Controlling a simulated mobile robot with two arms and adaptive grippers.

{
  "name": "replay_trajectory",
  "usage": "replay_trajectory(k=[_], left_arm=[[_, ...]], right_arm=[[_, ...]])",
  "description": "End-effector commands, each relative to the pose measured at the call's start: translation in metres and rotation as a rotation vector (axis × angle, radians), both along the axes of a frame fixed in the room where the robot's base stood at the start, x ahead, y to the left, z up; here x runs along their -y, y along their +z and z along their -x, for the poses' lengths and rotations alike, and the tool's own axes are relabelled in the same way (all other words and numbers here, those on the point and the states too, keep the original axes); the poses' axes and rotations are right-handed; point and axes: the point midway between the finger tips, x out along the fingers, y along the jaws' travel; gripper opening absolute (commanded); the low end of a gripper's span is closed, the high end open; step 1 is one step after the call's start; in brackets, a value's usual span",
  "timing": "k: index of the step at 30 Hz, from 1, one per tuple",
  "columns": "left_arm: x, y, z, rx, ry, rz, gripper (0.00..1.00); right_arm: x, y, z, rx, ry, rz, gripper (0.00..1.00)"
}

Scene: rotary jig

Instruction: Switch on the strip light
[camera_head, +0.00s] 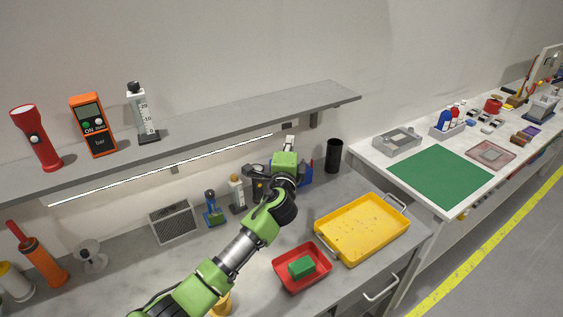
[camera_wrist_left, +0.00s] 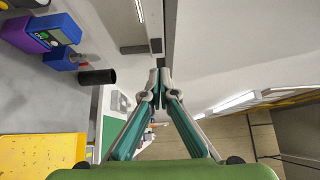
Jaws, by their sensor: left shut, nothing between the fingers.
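The strip light (camera_head: 160,170) is a long thin white bar along the underside of the grey wall shelf. It looks bright white, but I cannot tell surely whether it is lit. Its end also shows in the left wrist view (camera_wrist_left: 139,10). A small dark box (camera_head: 287,125), perhaps its switch, sits just past the light's right end; it appears in the left wrist view (camera_wrist_left: 134,49) too. My left gripper (camera_head: 290,142) is just below this box, shut and empty. Its closed fingertips (camera_wrist_left: 157,70) look close to the box; contact cannot be told. My right gripper is not in view.
The shelf (camera_head: 220,115) carries a red torch (camera_head: 36,138), an orange meter (camera_head: 92,125) and a grey bottle-like item (camera_head: 143,114). Below on the bench are a black cup (camera_head: 334,156), a yellow tray (camera_head: 362,228) and a red tray (camera_head: 302,281) holding a green block.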

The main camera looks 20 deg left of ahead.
Motion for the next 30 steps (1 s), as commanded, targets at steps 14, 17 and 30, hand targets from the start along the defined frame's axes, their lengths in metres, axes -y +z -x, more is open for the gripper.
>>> replay_trajectory(k=[14, 17, 30], left_arm=[[0.0, -0.002, 0.062, 0.001, -0.001, -0.001, 0.0], [0.0, -0.002, 0.071, 0.0, 0.0, 0.0, 0.0], [0.0, 0.0, 0.081, 0.0, 0.0, -0.002, 0.0]], right_arm=[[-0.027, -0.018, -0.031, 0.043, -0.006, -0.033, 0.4], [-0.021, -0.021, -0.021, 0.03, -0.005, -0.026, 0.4], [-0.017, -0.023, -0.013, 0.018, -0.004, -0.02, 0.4]])
